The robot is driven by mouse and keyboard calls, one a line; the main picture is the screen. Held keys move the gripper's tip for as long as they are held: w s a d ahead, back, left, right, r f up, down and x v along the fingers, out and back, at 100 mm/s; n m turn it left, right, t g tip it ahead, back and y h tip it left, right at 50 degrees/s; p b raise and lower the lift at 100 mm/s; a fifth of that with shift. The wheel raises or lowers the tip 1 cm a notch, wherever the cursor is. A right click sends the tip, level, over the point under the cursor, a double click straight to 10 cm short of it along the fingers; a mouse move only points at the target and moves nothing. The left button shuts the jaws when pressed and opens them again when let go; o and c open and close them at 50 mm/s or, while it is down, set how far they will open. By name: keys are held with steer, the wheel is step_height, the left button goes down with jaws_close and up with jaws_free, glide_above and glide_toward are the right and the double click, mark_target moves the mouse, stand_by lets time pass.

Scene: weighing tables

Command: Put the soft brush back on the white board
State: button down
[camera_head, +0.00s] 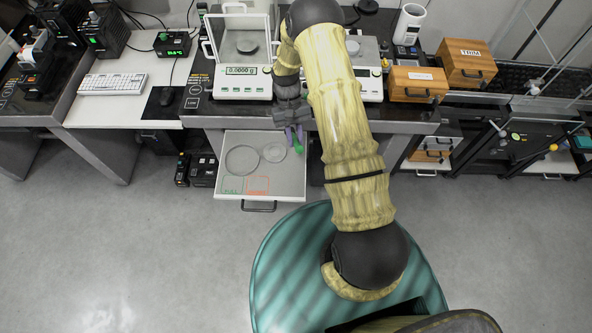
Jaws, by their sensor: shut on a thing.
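My gripper (293,127) is at the end of my arm, above the back right part of the pulled-out white board (235,199). It is shut on a small, narrow thing with green and purple parts, which I take for the soft brush (299,143). The brush hangs below the gripper and is too small to make out well. I cannot tell whether it touches the board. The board bears round grey outlines, a green-outlined square and an orange-outlined square. Its front handle faces me.
A balance (243,84) reading 0.0000 g stands on the dark table behind the board. Another balance (368,84) stands partly behind my arm. Wooden drawer boxes (466,65) are at the right. The front floor is clear.

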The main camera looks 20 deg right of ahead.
steer(key=shift+s+a+f+b, duration=0.15)
steer(key=shift+f+b, duration=0.05)
steer(key=shift+b, duration=0.2)
step_height(320, 180, down, 9)
steer(key=s+m+t+b, duration=0.2)
steer(key=t+b, duration=0.4)
steer(key=b, duration=1.3)
steer(key=shift+a+m, duration=0.3)
steer(key=shift+m, duration=0.5)
glide_above(294, 176)
step_height(294, 176, down, 6)
steer(key=shift+s+r, duration=0.1)
steer(key=shift+f, duration=2.05)
steer(key=shift+f, duration=0.1)
